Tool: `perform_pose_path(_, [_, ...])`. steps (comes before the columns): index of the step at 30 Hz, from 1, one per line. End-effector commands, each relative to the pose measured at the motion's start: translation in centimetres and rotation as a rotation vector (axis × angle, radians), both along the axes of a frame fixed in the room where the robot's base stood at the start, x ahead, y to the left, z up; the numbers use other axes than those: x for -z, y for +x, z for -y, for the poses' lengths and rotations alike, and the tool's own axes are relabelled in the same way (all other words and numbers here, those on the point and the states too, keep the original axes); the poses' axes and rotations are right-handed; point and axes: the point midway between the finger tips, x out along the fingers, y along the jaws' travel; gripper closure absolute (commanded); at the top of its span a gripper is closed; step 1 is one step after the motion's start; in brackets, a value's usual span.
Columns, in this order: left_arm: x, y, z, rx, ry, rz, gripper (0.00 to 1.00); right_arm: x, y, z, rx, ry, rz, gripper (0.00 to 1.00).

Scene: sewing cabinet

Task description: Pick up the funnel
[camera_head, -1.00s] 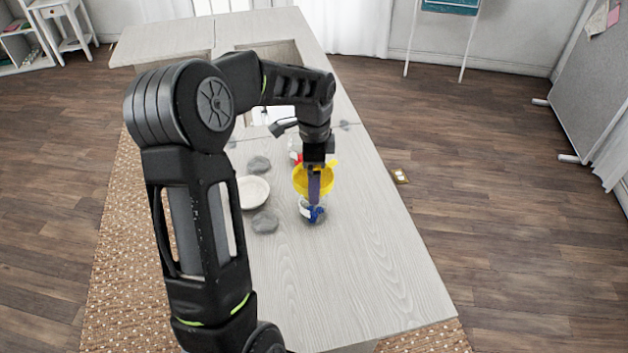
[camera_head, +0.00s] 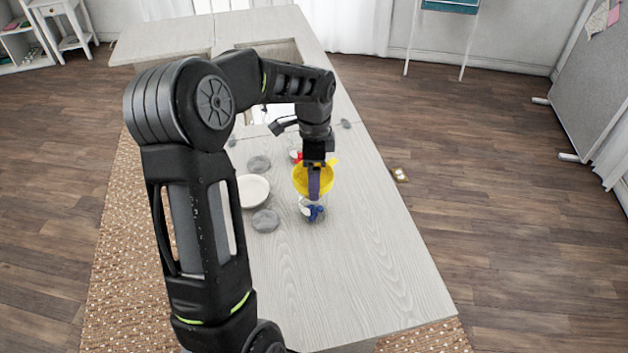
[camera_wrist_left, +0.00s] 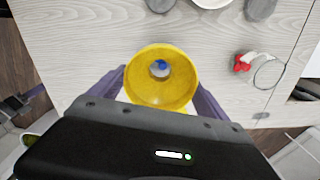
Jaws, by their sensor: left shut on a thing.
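The yellow funnel (camera_head: 314,180) is in the middle of the table, below my left gripper (camera_head: 313,185). My left gripper points down and is shut on the funnel. In the left wrist view the funnel (camera_wrist_left: 161,78) appears as a round yellow bowl between the two purple fingers of the gripper (camera_wrist_left: 160,88). A blue object shows through the funnel's centre. A clear jar (camera_head: 312,211) with blue and white items is right under the funnel in the head view; I cannot tell whether they touch. My right gripper is not in view.
A white bowl (camera_head: 253,191) stands left of the funnel, with grey round lids (camera_head: 265,220) near it. A glass with a red item (camera_wrist_left: 243,63) lies close by; it is partly hidden in the head view. The wooden table (camera_head: 370,270) is clear at front and right.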

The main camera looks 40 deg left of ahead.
Motion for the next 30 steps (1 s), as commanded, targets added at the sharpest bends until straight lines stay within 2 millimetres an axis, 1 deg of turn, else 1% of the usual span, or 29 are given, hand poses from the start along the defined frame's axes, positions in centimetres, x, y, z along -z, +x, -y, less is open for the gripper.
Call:
perform_pose_path(1, [0.0, 0.0, 0.0, 0.000, 0.000, 0.000, 0.41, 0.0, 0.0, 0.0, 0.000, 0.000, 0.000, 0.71])
perform_pose_path(5, [0.0, 0.0, 0.0, 0.000, 0.000, 0.000, 0.51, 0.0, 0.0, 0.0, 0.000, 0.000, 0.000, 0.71])
perform_pose_path(12, [-0.1, 0.0, 0.0, 0.000, 0.000, 0.000, 0.51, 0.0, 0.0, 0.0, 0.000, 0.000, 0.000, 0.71])
perform_pose_path(16, [-0.9, 0.1, 0.0, 0.000, 0.001, 0.001, 0.51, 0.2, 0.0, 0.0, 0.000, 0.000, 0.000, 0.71])
perform_pose_path(20, [-2.7, 0.1, 0.0, 0.000, 0.002, 0.005, 0.51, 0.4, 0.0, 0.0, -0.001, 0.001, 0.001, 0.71])
perform_pose_path(27, [-7.5, 0.1, 0.0, 0.000, 0.001, 0.004, 0.51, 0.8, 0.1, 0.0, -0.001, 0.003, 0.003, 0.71])
perform_pose_path(30, [-8.9, 0.1, 0.0, 0.000, 0.000, 0.002, 0.51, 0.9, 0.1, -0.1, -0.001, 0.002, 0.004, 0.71])
